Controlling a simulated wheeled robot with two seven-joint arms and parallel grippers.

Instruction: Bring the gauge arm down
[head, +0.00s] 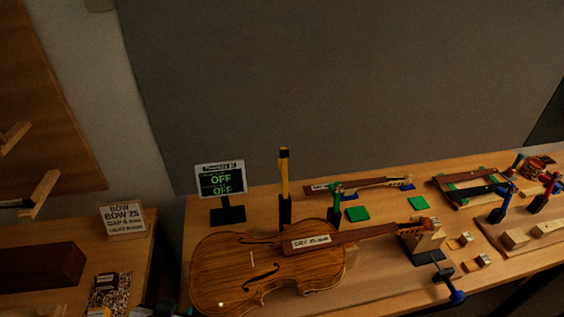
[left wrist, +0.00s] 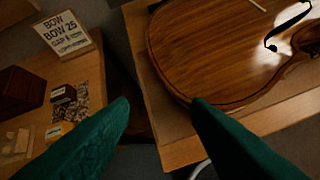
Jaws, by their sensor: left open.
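A violin body (head: 225,275) lies face up on the wooden bench, its neck pointing right. Behind it a slim yellow upright piece (head: 284,178) with a black tip stands in a black holder; it looks like the raised gauge arm, though I cannot be sure. A small display (head: 220,181) reading OFF stands to its left. My left gripper (left wrist: 158,104) has green fingers, spread apart and empty, over the gap left of the violin's rounded end. In the head view only a dark bit of it shows at the bottom edge (head: 166,309). My right gripper is out of view.
A side table on the left holds a BOW 25 sign (head: 124,219) and a dark red-brown box (head: 40,267). A green clamp (head: 334,210) stands behind the violin neck. Several clamps, blocks and a second fingerboard piece (head: 368,184) crowd the bench's right half.

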